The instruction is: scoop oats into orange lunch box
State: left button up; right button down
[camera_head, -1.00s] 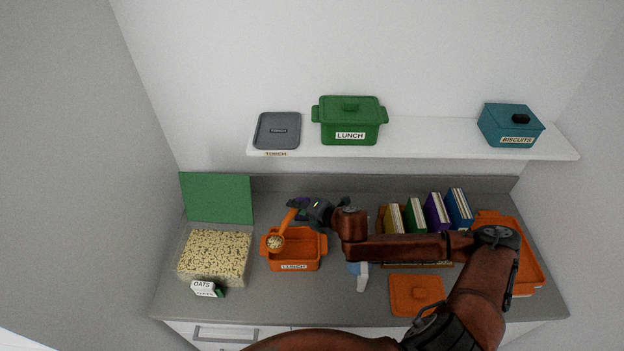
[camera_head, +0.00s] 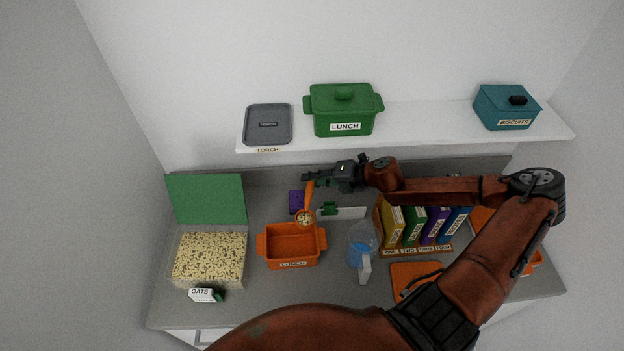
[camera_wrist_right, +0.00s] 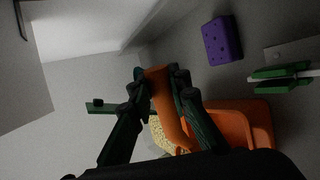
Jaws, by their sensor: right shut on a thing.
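My right gripper (camera_head: 313,179) is shut on the handle of an orange scoop (camera_head: 309,195). The handle also shows between the fingers in the right wrist view (camera_wrist_right: 166,100). The scoop hangs bowl down with pale oats (camera_head: 305,218) in it, at the back right of the orange lunch box in the head view. The open lunch box (camera_head: 292,256), labelled LUNCH, stands on the counter; its visible inside looks bare orange. A clear oats container (camera_head: 209,286) full of oats stands to its left, with a green lid raised behind. My left gripper is not in view.
A clear jug with blue liquid (camera_head: 359,256) stands right of the lunch box. A purple sponge (camera_head: 296,202) lies behind it. Several books (camera_head: 414,226), an orange lid (camera_head: 414,275) and an orange tray are farther right. A shelf (camera_head: 420,121) with boxes hangs above.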

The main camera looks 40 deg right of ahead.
jog(key=shift+s+r+p, duration=0.15)
jog(key=shift+p, duration=0.2)
jog(key=shift+a+f+h+b, duration=0.1)
jog(key=shift+f+h+b, duration=0.3)
jog(key=shift+f+b, duration=0.65)
jog(key=shift+f, duration=0.15)
jog(key=shift+a+f+n, duration=0.15)
jog(key=shift+n, duration=0.15)
jog(key=shift+f, duration=0.35)
jog(key=shift+a+r+g+h, duration=0.15)
jog(key=shift+r+g+h, duration=0.05)
jog(key=shift+g+h, duration=0.1)
jog(key=shift+w, duration=0.2)
jog(key=shift+a+r+n+h, duration=0.25)
jog(key=shift+n+h, duration=0.15)
jog(key=shift+h, duration=0.2)
